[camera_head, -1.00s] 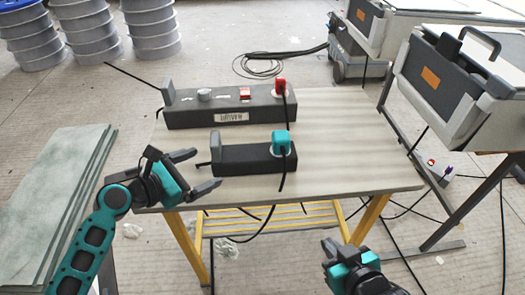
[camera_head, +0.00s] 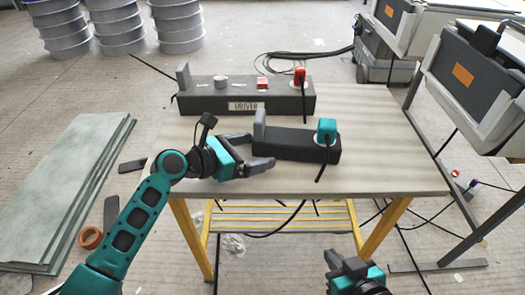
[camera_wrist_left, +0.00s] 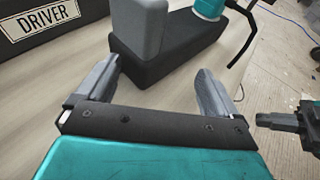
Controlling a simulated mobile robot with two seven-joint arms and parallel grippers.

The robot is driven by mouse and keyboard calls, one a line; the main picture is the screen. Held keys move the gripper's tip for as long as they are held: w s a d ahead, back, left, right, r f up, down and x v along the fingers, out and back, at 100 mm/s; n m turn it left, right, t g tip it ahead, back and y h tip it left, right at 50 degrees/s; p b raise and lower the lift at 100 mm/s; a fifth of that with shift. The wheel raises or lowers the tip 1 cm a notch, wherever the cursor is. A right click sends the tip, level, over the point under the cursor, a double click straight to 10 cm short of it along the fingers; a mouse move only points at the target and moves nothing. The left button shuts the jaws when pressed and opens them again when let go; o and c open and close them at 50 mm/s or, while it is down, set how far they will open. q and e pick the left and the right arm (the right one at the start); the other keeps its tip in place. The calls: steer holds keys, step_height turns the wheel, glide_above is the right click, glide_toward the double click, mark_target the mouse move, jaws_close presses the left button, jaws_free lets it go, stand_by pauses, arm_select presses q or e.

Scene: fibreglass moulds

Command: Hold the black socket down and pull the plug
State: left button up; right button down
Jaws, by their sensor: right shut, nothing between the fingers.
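The black socket (camera_head: 285,147) is a long dark block lying on the table, with a grey upright piece (camera_head: 260,123) at its left end. The teal plug (camera_head: 326,130) sits upright in its right end, with a black cable hanging in front. My left gripper (camera_head: 263,151) is open and empty at the socket's left end. In the left wrist view, its fingers (camera_wrist_left: 157,80) point at the socket (camera_wrist_left: 170,58) and grey piece, with nothing between them; contact cannot be told. My right gripper (camera_head: 342,262) is shut and empty, low in front of the table.
A longer grey block labelled DRIVER (camera_head: 245,99) with a red plug (camera_head: 299,75) lies behind the socket. The table (camera_head: 390,150) is clear to the right. A grey machine (camera_head: 475,85) is at right.

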mark_target(261, 148)
arm_select(q)
steer(key=shift+x, duration=1.5)
steer(key=shift+r, duration=0.15)
jaws_close()
steer(key=shift+c, duration=0.9)
jaws_free()
